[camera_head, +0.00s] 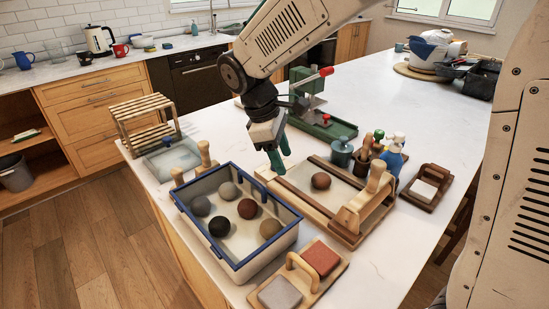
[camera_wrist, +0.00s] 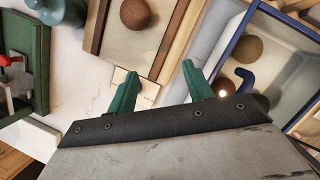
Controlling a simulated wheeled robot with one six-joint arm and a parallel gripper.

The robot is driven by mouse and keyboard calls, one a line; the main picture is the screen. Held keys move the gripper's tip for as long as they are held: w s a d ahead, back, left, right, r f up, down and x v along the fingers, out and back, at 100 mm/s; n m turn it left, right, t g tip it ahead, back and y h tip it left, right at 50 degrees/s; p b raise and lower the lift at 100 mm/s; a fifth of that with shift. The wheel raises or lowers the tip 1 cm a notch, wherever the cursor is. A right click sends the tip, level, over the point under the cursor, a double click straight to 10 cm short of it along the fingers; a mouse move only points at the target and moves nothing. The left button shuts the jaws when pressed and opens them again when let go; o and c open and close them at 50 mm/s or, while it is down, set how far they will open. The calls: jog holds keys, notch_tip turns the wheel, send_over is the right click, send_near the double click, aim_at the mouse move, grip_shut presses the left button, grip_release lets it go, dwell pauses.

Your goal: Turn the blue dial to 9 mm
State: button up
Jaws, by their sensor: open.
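No blue dial can be made out for certain in either view. My gripper (camera_head: 281,163) is open and empty, its green fingers pointing down above the near left edge of the wooden rolling board (camera_head: 305,212). In the wrist view the two fingers of my gripper (camera_wrist: 160,72) stand apart over that edge, with nothing between them. A small curved blue piece (camera_wrist: 242,78) shows right of the right finger; I cannot tell whether it is the dial. A brown clay ball (camera_head: 320,181) rests on the board.
A blue-rimmed tray (camera_head: 269,243) with several clay balls stands left of the board. A wooden block with red and grey pads (camera_head: 320,258) lies in front.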

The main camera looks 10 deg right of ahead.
jog(key=w+a+n, duration=0.2)
jog(key=w, duration=0.1)
jog(key=w+f+n, duration=0.1)
jog(key=w, duration=0.1)
jog(key=shift+w+a+n+t+h, duration=0.25)
jog(key=shift+a+n+t+h, duration=0.15)
jog(key=shift+w+d+f+n+t, duration=0.15)
jog(key=shift+w+d+f+n, duration=0.3)
jog(key=shift+f, duration=0.5)
jog(key=shift+w+d+f+n+t, duration=0.1)
jog(key=shift+w+d+f+n, duration=0.2)
jog(key=shift+d+f+n, duration=0.45)
jog(key=shift+w+d+f+n+t, duration=0.15)
jog(key=shift+w+d+f+n, duration=0.2)
jog(key=shift+f, duration=0.8)
jog(key=c, duration=1)
